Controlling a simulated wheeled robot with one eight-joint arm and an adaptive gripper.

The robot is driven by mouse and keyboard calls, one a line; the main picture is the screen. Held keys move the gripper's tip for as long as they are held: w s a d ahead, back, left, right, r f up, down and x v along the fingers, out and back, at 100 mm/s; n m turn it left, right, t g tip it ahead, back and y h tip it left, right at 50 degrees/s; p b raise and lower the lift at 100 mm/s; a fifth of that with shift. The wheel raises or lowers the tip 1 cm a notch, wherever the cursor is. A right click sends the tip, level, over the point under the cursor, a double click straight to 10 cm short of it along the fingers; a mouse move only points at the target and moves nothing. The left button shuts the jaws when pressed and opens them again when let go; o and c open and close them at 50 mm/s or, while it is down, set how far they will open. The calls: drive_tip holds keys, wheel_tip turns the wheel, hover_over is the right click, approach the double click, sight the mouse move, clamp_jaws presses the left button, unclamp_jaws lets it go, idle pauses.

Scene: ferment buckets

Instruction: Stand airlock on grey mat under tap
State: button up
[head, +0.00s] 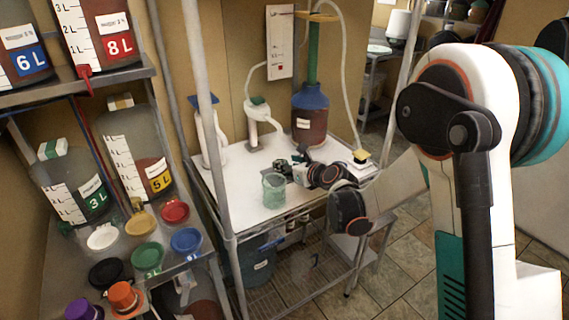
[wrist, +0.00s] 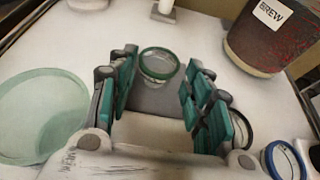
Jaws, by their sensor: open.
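A small clear cup-like piece with a green rim, which looks like the airlock (wrist: 160,66), stands upright on the grey mat (wrist: 158,102) in the wrist view. My gripper (wrist: 157,92) is open, its teal fingers to either side and nearer the camera, with a visible gap to the piece. In the head view my gripper (head: 297,166) is low over the white table, and it hides the mat and the piece there. A white spouted fixture, perhaps the tap (head: 262,124), stands behind it; a white base (wrist: 163,10) shows beyond the piece in the wrist view.
A larger pale-green glass jar (head: 273,190) stands left of my gripper. A dark red vessel labelled BREW (wrist: 275,35) is at the back right. A blue-rimmed clear piece (wrist: 283,160) and a dark-rimmed one (wrist: 242,132) are close by the right finger.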

drive_tip(key=p+v, duration=0.1)
drive_tip(key=v, duration=0.7)
drive_tip(key=shift+s+d+r, duration=0.1)
drive_tip(key=shift+s+d, duration=0.05)
drive_tip(key=shift+s, duration=0.05)
drive_tip(key=s+d+r+n+g+h, duration=0.1)
drive_tip(key=s+d+r+n+h, duration=0.1)
drive_tip(key=s+d+r+n, duration=0.45)
drive_tip(key=s+d+r+n+g+h, duration=0.1)
drive_tip(key=s+d+r+n, duration=0.15)
drive_tip(key=s+n, duration=0.65)
drive_tip(key=s+d+n+g+h, duration=0.1)
drive_tip(key=s+d+n+h, duration=0.1)
drive_tip(key=s+d+n, duration=0.2)
drive_tip(key=s+d+n+g+h, duration=0.1)
drive_tip(key=s+d+n, duration=0.3)
drive_tip(key=s+n, duration=0.5)
drive_tip(key=s+h, duration=0.1)
drive_tip(key=s, duration=0.4)
drive_tip(key=shift+d+f+n, duration=0.2)
drive_tip(key=shift+n, duration=0.15)
